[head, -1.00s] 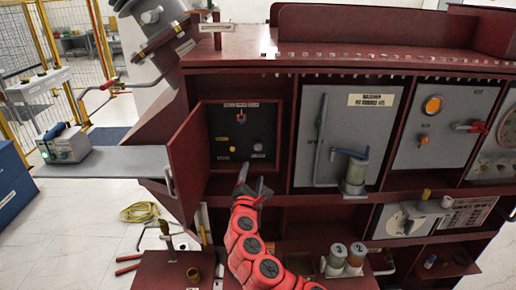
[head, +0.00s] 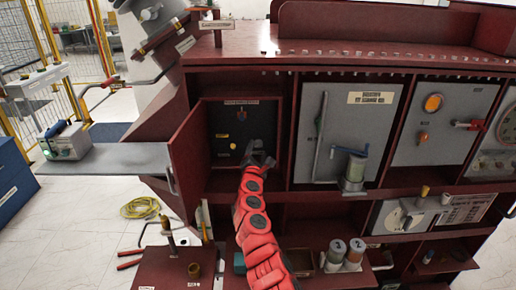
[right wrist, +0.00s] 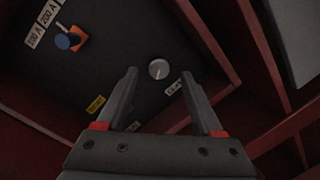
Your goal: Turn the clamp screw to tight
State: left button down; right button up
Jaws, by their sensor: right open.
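A black panel (head: 228,127) sits inside the open compartment at the left of the dark red cabinet. My right gripper (head: 260,158) is open at the compartment's lower right and covers the knob in the head view. In the right wrist view, its fingers lie either side of the knob, with nothing gripped; I cannot tell whether they touch it. My left gripper is out of view.
An orange and blue switch (right wrist: 70,40) with current labels is on the same panel. The compartment door (head: 188,150) stands open at the left. A grey panel with a crank handle (head: 352,165) is to the right.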

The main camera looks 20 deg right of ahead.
aim_at(258, 145)
jog(key=b+x, duration=0.1)
jog(key=x, duration=0.1)
jog(key=shift+w+d+f, duration=0.15)
jog(key=shift+w+f, duration=0.05)
jog(key=shift+w, duration=0.1)
jog(key=shift+w+r+b, duration=0.2)
jog(key=shift+w+b, duration=0.1)
jog(key=shift+w, duration=0.2)
jog(key=shift+d, duration=0.1)
grip_shut()
